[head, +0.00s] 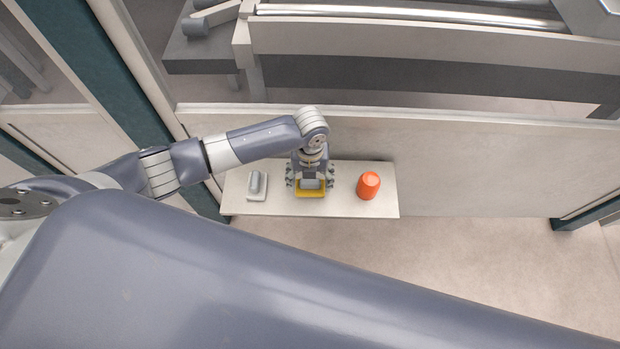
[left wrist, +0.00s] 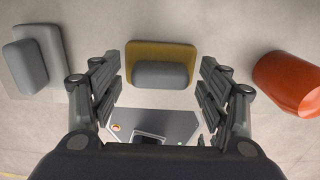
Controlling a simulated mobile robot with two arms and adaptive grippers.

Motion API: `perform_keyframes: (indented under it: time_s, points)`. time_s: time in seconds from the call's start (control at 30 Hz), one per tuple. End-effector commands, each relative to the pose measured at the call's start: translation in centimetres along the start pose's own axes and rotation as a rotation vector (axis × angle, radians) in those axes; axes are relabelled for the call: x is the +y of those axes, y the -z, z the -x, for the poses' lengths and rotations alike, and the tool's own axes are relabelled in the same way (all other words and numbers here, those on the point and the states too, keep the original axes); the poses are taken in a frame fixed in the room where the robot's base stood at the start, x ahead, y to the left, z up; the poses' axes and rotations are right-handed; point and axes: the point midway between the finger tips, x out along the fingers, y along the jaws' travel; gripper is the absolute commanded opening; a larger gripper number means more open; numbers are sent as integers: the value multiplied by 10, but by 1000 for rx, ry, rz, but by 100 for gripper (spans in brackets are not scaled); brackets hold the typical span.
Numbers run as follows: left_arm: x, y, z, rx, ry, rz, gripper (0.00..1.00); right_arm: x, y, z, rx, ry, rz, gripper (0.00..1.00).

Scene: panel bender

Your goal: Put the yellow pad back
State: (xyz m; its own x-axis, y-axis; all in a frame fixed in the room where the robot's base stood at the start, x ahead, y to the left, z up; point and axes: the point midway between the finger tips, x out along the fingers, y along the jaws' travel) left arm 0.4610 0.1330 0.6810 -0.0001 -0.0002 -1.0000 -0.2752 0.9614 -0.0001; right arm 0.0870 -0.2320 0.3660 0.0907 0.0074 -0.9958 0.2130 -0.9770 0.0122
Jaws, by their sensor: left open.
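The yellow pad (head: 310,194) lies on a narrow white shelf (head: 345,206), with a rounded grey block on top of it. In the left wrist view the yellow pad (left wrist: 160,48) shows beyond the grey block (left wrist: 160,75). My left gripper (head: 310,183) points down over the pad. Its fingers are open, one on each side of the grey block, with visible gaps in the left wrist view (left wrist: 160,88). I cannot tell how high the fingertips are above the shelf. My right gripper is not in view.
A pale machine panel (head: 470,165) rises behind the shelf. The shelf's front edge is clear.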

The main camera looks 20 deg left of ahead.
Motion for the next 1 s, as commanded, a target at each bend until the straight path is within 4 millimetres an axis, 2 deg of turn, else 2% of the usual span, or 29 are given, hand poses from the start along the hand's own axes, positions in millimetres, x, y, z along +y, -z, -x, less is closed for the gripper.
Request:
perform_keyframes:
  time_s: [0.5, 0.7, 1.0]
  points:
    - [-1, -1, 98, -4, 3, 0, 70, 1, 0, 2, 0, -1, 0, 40]
    - [0, -1, 115, -2, 1, 0, 70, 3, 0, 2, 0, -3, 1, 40]
    - [0, 0, 116, 0, 1, 1, 70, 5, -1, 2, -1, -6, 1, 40]
